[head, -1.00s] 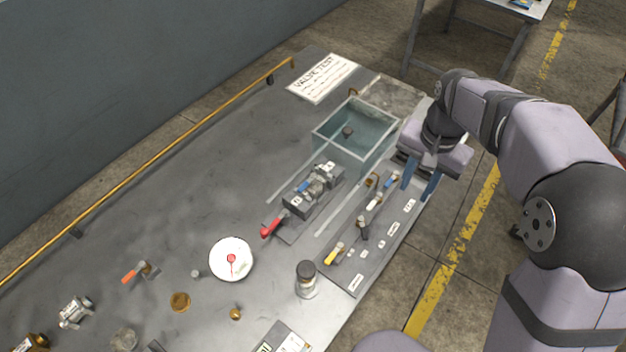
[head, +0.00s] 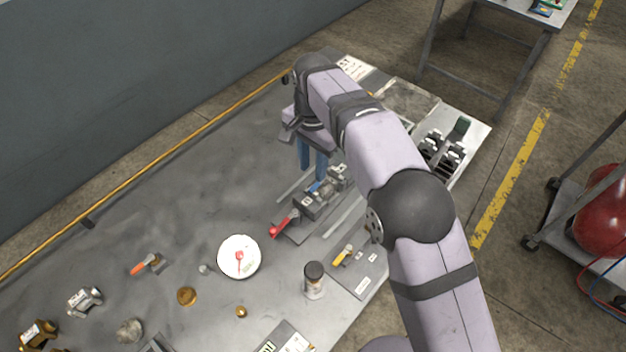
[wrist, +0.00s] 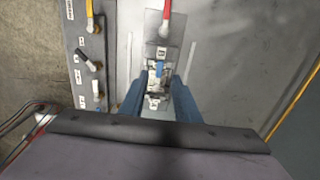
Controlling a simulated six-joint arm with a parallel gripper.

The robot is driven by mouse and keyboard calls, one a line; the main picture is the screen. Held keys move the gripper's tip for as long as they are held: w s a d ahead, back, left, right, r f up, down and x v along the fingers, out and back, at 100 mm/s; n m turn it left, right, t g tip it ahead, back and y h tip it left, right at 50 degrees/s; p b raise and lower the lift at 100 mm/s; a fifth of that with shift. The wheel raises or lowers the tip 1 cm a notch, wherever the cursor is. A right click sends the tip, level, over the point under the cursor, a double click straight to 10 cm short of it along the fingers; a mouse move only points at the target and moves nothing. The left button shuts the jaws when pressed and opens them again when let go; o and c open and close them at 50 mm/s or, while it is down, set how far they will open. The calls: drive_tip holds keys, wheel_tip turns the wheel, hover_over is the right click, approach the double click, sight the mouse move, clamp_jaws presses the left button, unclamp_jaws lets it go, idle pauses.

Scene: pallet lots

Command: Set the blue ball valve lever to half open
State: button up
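A grey valve assembly (head: 322,198) lies on a plate on the bench, with a blue lever (head: 314,187) near its middle and a red lever (head: 281,227) at its near end. In the wrist view the blue part (wrist: 160,69) shows just beyond the gap between my fingers, with the red lever (wrist: 165,18) farther out. My gripper (head: 312,177) is open, its two blue fingers pointing down at the assembly's far side. In the wrist view the gripper (wrist: 160,95) is empty, its fingers flanking part of the assembly. Contact and the lever's exact angle cannot be told.
A side board with a yellow lever (head: 343,254), a black lever (wrist: 89,66) and a white lever (wrist: 97,88) runs alongside, partly hidden by my arm in the head view. A jar (head: 314,281) and a white dish (head: 239,271) stand nearby.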

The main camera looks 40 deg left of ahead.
sight(313, 188)
drive_tip(key=shift+f+p, duration=1.1)
drive_tip(key=shift+f, duration=2.3)
clamp_jaws()
